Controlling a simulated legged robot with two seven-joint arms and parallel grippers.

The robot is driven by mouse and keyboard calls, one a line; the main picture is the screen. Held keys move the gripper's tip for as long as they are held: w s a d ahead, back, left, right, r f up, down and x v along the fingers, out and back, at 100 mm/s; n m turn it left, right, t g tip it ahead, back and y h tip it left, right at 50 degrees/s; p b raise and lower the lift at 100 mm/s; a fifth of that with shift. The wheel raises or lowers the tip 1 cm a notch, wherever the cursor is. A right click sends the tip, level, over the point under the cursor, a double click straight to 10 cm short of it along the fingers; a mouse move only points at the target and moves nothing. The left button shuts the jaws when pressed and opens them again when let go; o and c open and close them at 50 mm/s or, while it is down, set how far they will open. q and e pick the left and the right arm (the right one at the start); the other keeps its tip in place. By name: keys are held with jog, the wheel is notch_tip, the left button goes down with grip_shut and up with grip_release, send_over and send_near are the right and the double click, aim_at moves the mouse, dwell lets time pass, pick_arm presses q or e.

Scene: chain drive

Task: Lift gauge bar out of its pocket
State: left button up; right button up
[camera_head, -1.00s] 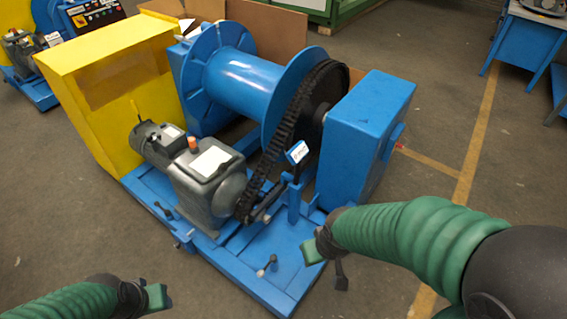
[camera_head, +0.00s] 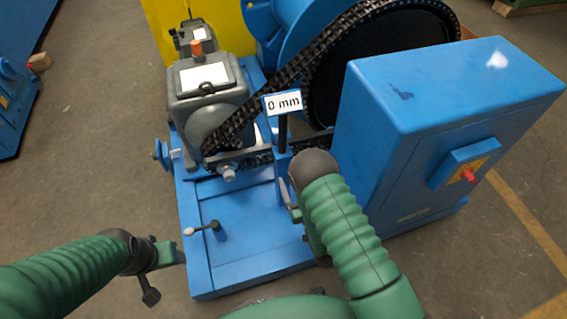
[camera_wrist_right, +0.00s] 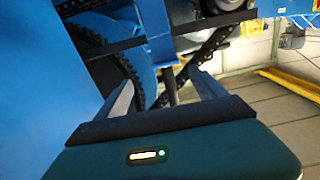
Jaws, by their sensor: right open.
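A white "0 mm" sign (camera_head: 283,103) sits at the top of a dark upright rod (camera_head: 283,132) on the blue frame by the chain. A long dark bar (camera_head: 238,156) runs crosswise near the chain's lower end. I cannot tell for sure which of these is the gauge bar, and its pocket is not clearly visible. My right gripper (camera_wrist_right: 168,77) is open beside the blue frame. In the right wrist view a dark upright piece (camera_wrist_right: 170,87) shows between its fingers, apparently beyond them.
A large blue housing (camera_head: 450,110) stands close to the right of my right arm. The black chain (camera_head: 290,75) and grey gearbox (camera_head: 210,90) are behind and left. A small lever (camera_head: 203,229) stands on the blue base. Open floor lies at left.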

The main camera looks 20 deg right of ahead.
aim_at(286, 152)
jog(key=w+b, duration=0.2)
jog(key=w, duration=0.4)
jog(key=w+b, duration=0.2)
jog(key=w, duration=0.4)
jog(key=shift+a+f, duration=0.1)
jog(key=shift+a, duration=0.1)
jog(key=w+b, duration=0.1)
jog(key=w, duration=0.1)
jog(key=w+a+b, duration=0.1)
jog(key=w, duration=0.1)
jog(key=shift+a, duration=0.15)
jog(key=shift+w+a+r, duration=0.1)
jog(key=shift+w+r, duration=0.1)
jog(key=shift+w, duration=0.05)
jog(key=shift+d, duration=0.25)
jog(key=c, duration=0.5)
jog(key=shift+a, duration=0.1)
grip_shut()
